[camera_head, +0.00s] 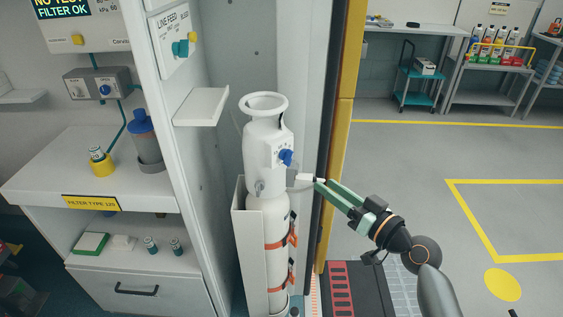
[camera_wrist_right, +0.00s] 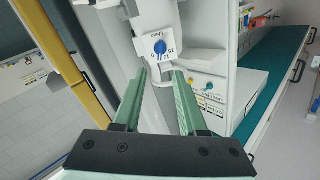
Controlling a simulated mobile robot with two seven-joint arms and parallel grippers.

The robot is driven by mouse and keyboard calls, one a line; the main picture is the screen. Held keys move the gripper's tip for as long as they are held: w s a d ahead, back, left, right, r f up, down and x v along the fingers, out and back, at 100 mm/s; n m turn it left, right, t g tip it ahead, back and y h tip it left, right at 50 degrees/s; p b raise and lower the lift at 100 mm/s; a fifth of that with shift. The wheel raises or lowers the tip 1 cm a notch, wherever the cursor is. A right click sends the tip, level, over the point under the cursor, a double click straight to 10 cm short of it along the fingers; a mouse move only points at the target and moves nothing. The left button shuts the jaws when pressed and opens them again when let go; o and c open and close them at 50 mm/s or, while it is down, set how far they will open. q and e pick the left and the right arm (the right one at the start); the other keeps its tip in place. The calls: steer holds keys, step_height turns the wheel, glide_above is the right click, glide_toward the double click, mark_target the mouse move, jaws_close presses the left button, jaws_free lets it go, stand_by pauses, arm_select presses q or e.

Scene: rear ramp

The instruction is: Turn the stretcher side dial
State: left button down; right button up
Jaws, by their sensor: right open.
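A blue dial (camera_head: 286,157) sits on the white valve head of a tall white cylinder (camera_head: 266,215). In the right wrist view the dial (camera_wrist_right: 160,47) is on a white plate with small markings, beyond the fingertips. My right gripper (camera_head: 321,184) has green fingers and is open, just right of the dial and slightly below it. In the wrist view the gripper (camera_wrist_right: 162,73) shows a gap between its fingers, with the dial above that gap. The fingers look apart from the dial. My left gripper is out of view. No stretcher is recognisable.
The cylinder stands in a white holder (camera_head: 240,235) with orange straps, inside a tall recess. A white shelf (camera_head: 201,107) juts out at its left. A line feed panel (camera_head: 172,38) has teal knobs. A grey box (camera_head: 95,84) carries another blue dial. The yellow door edge (camera_head: 343,130) is close right.

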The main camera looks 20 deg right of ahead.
mark_target(291, 159)
steer(key=p+x, duration=0.1)
steer(key=x, duration=1.1)
steer(key=shift+w+r+p, duration=0.1)
steer(key=shift+w+p, duration=0.15)
steer(key=shift+p, duration=0.1)
jaws_close()
